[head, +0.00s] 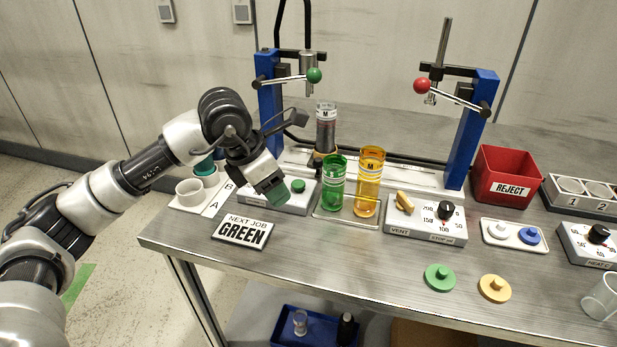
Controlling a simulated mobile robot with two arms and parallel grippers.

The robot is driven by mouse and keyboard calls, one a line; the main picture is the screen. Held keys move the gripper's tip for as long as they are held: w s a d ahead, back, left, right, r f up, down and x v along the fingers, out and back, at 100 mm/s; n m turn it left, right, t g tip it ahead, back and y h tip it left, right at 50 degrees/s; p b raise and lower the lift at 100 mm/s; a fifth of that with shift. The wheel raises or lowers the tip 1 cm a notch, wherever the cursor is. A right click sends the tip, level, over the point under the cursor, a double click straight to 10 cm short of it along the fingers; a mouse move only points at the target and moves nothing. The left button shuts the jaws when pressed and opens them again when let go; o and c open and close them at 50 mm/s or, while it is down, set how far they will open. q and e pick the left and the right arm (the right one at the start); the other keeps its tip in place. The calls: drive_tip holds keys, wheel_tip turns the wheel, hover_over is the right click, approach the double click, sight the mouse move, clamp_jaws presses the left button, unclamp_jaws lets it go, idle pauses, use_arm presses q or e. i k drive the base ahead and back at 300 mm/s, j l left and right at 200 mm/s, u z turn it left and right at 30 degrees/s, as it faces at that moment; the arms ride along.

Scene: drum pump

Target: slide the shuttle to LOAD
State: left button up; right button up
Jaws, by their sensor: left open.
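My left gripper (271,190) reaches in from the left, low over the bench, with its green-tipped end close to the left of a green button (298,186) on a white box. It holds nothing that I can see, and contact with the box cannot be told. Behind it, a clear cylinder marked M with dark contents (326,128) stands upright on a dark carrier, apparently the shuttle (318,160), between two blue posts. The gripper is in front and left of it, apart from it. I cannot read a LOAD mark. My right gripper is not in view.
Green (333,184) and orange (369,183) cylinders stand on a tray in front of the rail. A VENT box (427,228), red REJECT bin (505,175) and loose lids stand rightward. A NEXT JOB GREEN sign (242,232) lies at front left. The front middle is clear.

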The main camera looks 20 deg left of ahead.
sight(315, 161)
drive_tip(key=k, duration=0.9)
